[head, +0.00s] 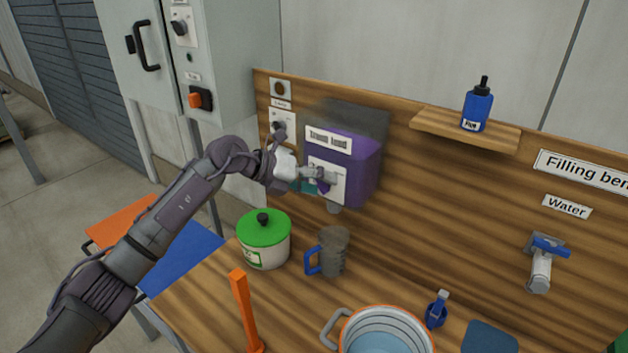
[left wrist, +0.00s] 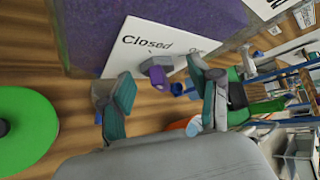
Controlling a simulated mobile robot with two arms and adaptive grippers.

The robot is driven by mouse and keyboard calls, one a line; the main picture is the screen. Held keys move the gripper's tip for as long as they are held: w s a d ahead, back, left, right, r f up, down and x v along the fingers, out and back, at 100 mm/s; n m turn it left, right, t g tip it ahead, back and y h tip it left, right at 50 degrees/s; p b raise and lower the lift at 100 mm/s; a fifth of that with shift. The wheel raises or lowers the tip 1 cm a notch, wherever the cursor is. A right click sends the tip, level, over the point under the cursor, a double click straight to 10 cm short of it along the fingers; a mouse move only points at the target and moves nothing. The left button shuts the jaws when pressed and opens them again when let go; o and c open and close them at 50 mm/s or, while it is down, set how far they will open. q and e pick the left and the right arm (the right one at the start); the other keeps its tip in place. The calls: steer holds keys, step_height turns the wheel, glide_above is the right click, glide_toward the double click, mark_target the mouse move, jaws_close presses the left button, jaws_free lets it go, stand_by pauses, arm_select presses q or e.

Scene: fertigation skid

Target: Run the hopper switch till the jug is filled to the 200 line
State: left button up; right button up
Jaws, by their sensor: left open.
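The purple hopper (head: 360,165) hangs on the wooden back board. Its white plate reads "Closed" (left wrist: 150,45) in the left wrist view, with a second word partly cut off. A small purple switch knob (left wrist: 154,80) sits at that plate. My left gripper (head: 324,178) is open in front of the plate, its fingers on either side of the knob in the wrist view; I cannot tell whether they touch it. The grey jug (head: 335,254) with a blue handle stands upright on the bench under the hopper's spout (head: 334,207). Its 200 line and contents cannot be made out. My right gripper is out of view.
A cream pot with a green lid (head: 264,231) stands left of the jug. An orange upright piece (head: 243,308) and a large pot (head: 386,312) are nearer. A small blue bottle (head: 437,310) and a water tap (head: 541,265) are at right. A shelf (head: 465,130) is above.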

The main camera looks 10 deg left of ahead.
arm_select(q)
steer(key=c, duration=0.4)
steer(key=shift+a, duration=0.1)
steer(key=c, duration=0.5)
jaws_close()
steer(key=shift+r+p, duration=0.2)
steer(key=shift+p, duration=0.2)
steer(key=shift+s+r+m+y+p, duration=0.15)
steer(key=shift+m+y+p, duration=0.45)
steer(key=shift+y+p, duration=0.3)
steer(key=shift+m+y, duration=0.3)
steer(key=shift+y, duration=0.2)
steer(key=shift+d+f+t+y, duration=0.2)
steer(key=shift+f+t+y, duration=0.1)
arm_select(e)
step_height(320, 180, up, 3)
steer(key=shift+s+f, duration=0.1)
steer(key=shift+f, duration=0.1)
